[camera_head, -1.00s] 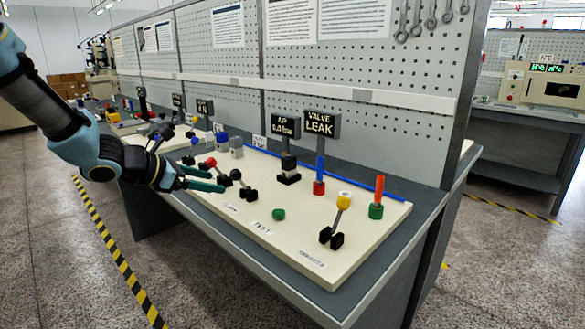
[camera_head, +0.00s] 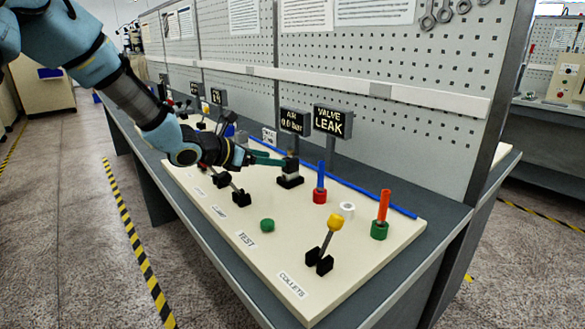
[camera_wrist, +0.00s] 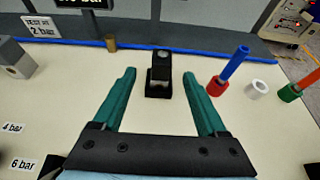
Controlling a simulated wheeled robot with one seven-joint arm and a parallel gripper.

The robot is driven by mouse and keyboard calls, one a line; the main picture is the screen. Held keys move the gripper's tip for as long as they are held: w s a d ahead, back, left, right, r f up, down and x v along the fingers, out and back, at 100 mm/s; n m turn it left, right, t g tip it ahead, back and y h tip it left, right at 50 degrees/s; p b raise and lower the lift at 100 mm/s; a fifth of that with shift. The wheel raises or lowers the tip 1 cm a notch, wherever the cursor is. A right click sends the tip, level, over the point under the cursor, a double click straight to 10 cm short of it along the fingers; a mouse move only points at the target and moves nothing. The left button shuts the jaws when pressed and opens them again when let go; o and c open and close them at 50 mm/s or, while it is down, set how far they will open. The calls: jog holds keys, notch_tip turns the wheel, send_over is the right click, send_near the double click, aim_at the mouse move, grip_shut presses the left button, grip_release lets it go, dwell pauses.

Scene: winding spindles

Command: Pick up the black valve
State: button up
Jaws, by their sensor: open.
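The black valve (camera_head: 290,178) stands upright on the cream board, below the air pressure sign.
Right of the valve are a red collar with a blue rod (camera_head: 320,185), a white ring (camera_head: 347,209) and a green collar with an orange rod (camera_head: 380,222). A yellow-knobbed lever (camera_head: 328,242) and green button (camera_head: 267,225) are nearer. A blue tube (camera_head: 372,198) runs behind.

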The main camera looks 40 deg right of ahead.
aim_at(290, 162)
jog(key=x, duration=0.2)
jog(key=shift+d+f, duration=0.2)
jog(key=shift+d, duration=0.1)
jog(key=p+x, duration=0.2)
jog(key=x, duration=0.2)
jog(key=shift+s+p, duration=0.2)
jog(key=shift+p, duration=0.15)
jog(key=shift+d+f, duration=0.25)
jog(key=shift+d, duration=0.25)
grip_shut()
